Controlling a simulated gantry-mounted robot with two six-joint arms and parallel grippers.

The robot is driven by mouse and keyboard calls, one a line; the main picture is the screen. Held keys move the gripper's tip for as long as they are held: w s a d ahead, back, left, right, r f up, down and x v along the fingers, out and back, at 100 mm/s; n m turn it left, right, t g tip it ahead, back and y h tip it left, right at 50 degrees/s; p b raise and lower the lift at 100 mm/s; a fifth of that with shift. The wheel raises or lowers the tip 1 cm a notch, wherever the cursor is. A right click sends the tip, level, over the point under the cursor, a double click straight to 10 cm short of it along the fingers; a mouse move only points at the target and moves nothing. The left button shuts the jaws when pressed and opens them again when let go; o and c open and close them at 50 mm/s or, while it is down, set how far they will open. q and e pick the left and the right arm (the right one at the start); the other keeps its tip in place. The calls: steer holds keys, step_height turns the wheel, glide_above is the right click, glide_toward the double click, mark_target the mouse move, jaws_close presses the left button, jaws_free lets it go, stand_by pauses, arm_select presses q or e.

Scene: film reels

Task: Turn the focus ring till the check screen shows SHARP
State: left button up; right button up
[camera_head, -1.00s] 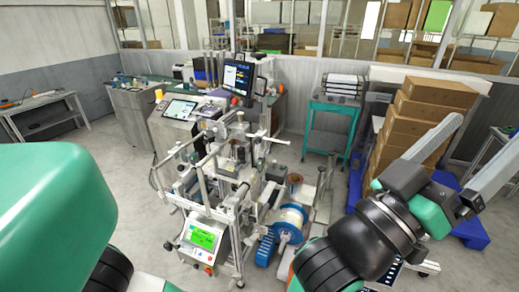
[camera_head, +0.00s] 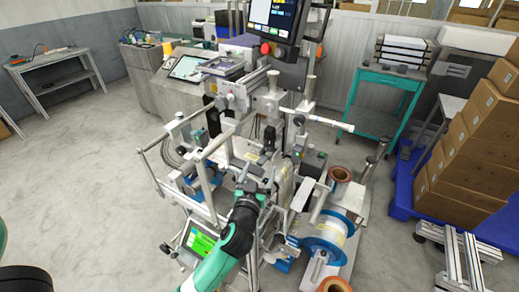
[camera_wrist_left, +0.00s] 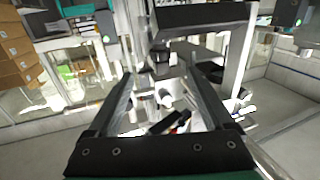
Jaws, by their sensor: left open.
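My left gripper (camera_head: 256,184) reaches in from the bottom of the head view to the front of a grey metal machine (camera_head: 222,160). In the left wrist view its two fingers (camera_wrist_left: 162,80) are wide apart with nothing held between them. A dark round part (camera_wrist_left: 160,54) lies beyond the fingertips; I cannot tell whether it is the focus ring. A small panel with a green screen (camera_head: 201,242) sits low on the machine, and a larger dark monitor (camera_head: 274,16) stands above. I cannot read SHARP on either. My right gripper is not in view.
Metal posts and bars surround the gripper on the machine. A blue-flanged spool (camera_head: 325,232) and copper-coloured reels stand to its right. A teal cart (camera_head: 388,95) and stacked cardboard boxes (camera_head: 475,135) are farther right. The floor at left is clear.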

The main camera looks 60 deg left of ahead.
mark_target(267, 142)
arm_select(q)
steer(key=x, duration=0.4)
steer(key=b+x, duration=0.1)
steer(key=x, duration=0.3)
steer(key=b+x, duration=0.1)
steer(key=x, duration=0.3)
steer(key=shift+w+r, duration=0.2)
steer(key=shift+r, duration=0.15)
jaws_close()
steer(key=t+h+p, duration=0.1)
steer(key=p, duration=0.2)
steer(key=m+t+h+p, duration=0.1)
steer(key=p, duration=0.2)
steer(key=m+h+p, duration=0.1)
steer(key=p, duration=0.2)
steer(key=shift+s+a+r+t, duration=0.25)
steer(key=shift+t, duration=0.15)
steer(key=shift+f+m+p, duration=0.2)
steer(key=shift+m+p, duration=0.1)
steer(key=shift+p, duration=0.3)
steer(key=shift+f, duration=0.1)
jaws_free()
